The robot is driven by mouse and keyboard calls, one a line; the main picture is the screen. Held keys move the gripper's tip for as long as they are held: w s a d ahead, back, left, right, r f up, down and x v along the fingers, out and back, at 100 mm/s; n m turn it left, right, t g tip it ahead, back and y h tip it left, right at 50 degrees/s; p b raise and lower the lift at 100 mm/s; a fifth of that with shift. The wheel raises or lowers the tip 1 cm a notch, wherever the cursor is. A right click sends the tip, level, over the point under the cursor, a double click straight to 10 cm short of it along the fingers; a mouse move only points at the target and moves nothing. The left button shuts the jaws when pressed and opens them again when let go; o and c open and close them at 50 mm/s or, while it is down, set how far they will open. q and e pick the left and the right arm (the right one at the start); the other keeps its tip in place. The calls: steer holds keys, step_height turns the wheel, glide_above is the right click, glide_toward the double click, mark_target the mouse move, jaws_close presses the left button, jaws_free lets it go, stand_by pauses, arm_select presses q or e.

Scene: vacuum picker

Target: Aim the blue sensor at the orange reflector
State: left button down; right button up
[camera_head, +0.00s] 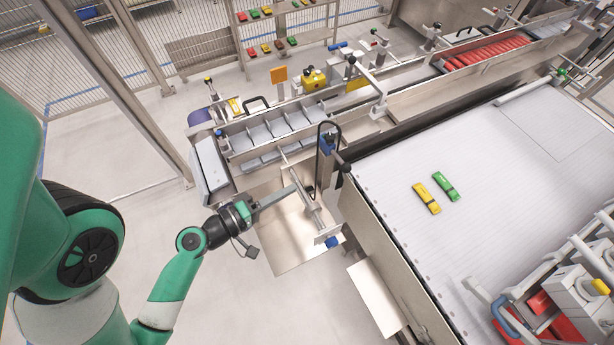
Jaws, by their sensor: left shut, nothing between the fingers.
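The orange reflector (279,74) is a small upright orange plate behind the lane of grey compartments. A blue block with a black cable loop, which looks like the blue sensor (327,143), sits on a metal post beside the conveyor. It is too small to tell which way it faces. Another small blue piece (333,242) is on the bracket below. My left gripper (285,193) reaches in from the left over a metal plate, to the left of and below the sensor post. It is shut and empty; whether it touches the bracket rods is unclear. My right gripper is not in view.
A yellow car and a green car (446,189) lie on the white conveyor (400,230). Metal rods and brackets (316,209) stand close to my left gripper. A picker head with red parts (550,320) is at the lower right. The floor at left is clear.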

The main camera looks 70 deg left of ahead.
arm_select(q)
steer(key=w+a+r+m+g+h+p, duration=0.1)
steer(key=w+r+m+g+h+p, duration=0.25)
steer(key=w+m+p, duration=0.85)
step_height(320, 180, up, 5)
steer(key=m+g+p, duration=0.4)
steer(key=m+p, duration=0.3)
steer(key=p, duration=0.8)
glide_above(335, 154)
steer(key=d, duration=0.5)
steer(key=shift+a+f+h+b, duration=0.1)
steer(key=shift+f+h+b, duration=0.25)
steer(key=shift+f+b, duration=0.3)
steer(key=f+b, duration=0.1)
steer(key=f, duration=0.1)
steer(key=w+f+b, duration=0.1)
steer(key=f+b, duration=0.1)
steer(key=f, duration=0.1)
steer(key=w+f+b, duration=0.1)
steer(key=f+b, duration=0.1)
steer(key=shift+w+f, duration=0.2)
